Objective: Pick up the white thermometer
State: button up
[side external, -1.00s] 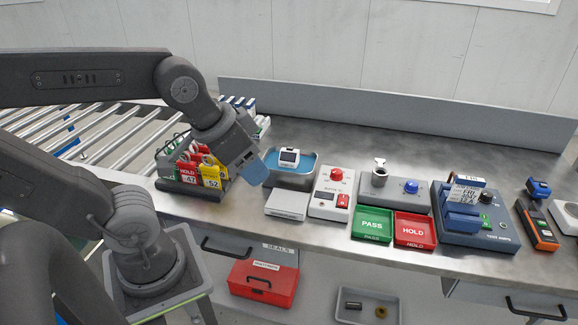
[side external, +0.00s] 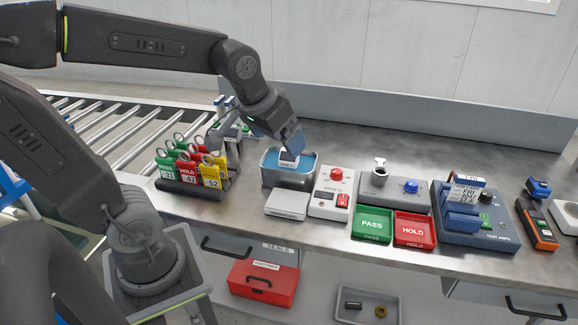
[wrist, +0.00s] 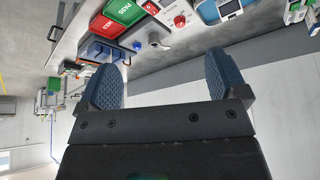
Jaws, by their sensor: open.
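The white thermometer (side external: 288,163), a small boxy device with a dark display, sits at the blue-watered metal bath (side external: 270,180). In the side view it is partly hidden behind my gripper (side external: 293,146), whose blue fingers hang over the bath. In the wrist view the thermometer (wrist: 229,9) shows at the top edge, with part of the bath (wrist: 207,12) around it. It lies beyond the tip of the right-hand finger, not between the fingers. My gripper (wrist: 163,72) is open and empty, its two blue textured fingers wide apart.
A rack of padlocks with coloured tags (side external: 190,190) stands left of the bath. A white flat box (side external: 287,205) and a tester with a red knob (side external: 331,195) stand close in front and right. Green PASS (side external: 373,225) and red HOLD (side external: 415,230) trays lie further right.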

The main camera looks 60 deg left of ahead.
jog(key=w+a+f+n, duration=0.2)
jog(key=w+a+f, duration=0.1)
jog(key=w+a, duration=0.3)
jog(key=n+g+y, duration=0.2)
jog(key=n, duration=0.2)
send_over(288, 159)
notch_tip(288, 159, down, 16)
jog(key=shift+r, duration=0.15)
jog(key=shift+x, duration=2.95)
jog(key=c, duration=1.1)
jog(key=shift+r, duration=0.1)
